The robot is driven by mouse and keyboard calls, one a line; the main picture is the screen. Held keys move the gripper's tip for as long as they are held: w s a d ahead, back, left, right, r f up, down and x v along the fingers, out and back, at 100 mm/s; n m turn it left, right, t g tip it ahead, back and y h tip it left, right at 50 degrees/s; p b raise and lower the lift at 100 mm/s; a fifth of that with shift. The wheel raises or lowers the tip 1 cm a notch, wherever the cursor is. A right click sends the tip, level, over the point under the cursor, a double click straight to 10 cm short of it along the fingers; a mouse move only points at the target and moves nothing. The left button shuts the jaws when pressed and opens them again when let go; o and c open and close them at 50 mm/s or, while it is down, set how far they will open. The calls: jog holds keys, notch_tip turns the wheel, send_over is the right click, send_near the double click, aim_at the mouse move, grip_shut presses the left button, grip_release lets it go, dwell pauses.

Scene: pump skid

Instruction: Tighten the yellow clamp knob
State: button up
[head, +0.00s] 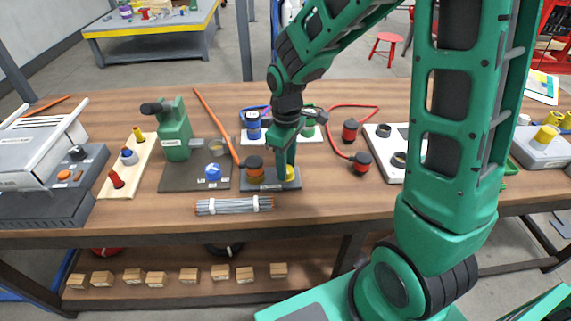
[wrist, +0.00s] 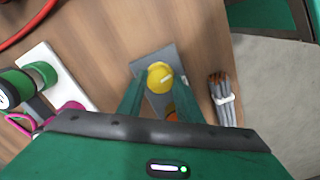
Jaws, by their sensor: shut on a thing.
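The yellow clamp knob (wrist: 160,76) sits on a dark grey plate (wrist: 153,55) on the wooden bench. My gripper (wrist: 159,88) points down at it, with one green finger on each side, shut on the knob. In the head view my gripper (head: 288,172) comes down on the plate, and only part of the yellow knob (head: 291,174) shows beside the finger. An orange and black part (head: 255,168) stands on the same plate, left of the knob. In the wrist view it is mostly hidden behind my gripper's body.
A strapped bundle of grey rods (head: 234,205) lies in front of the plate, close to the bench edge. A green press (head: 174,130) stands to the left. A white board (head: 393,160) and a red cable (head: 334,136) lie to the right.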

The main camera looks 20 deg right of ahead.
jog(key=m, duration=0.5)
jog(key=shift+w+m, duration=0.1)
jog(key=shift+m, duration=0.2)
jog(key=m, duration=0.5)
jog(key=shift+m, duration=0.4)
jog(key=o, duration=1)
jog(key=shift+o, duration=0.2)
notch_tip(320, 180, up, 11)
jog(key=shift+f, duration=0.1)
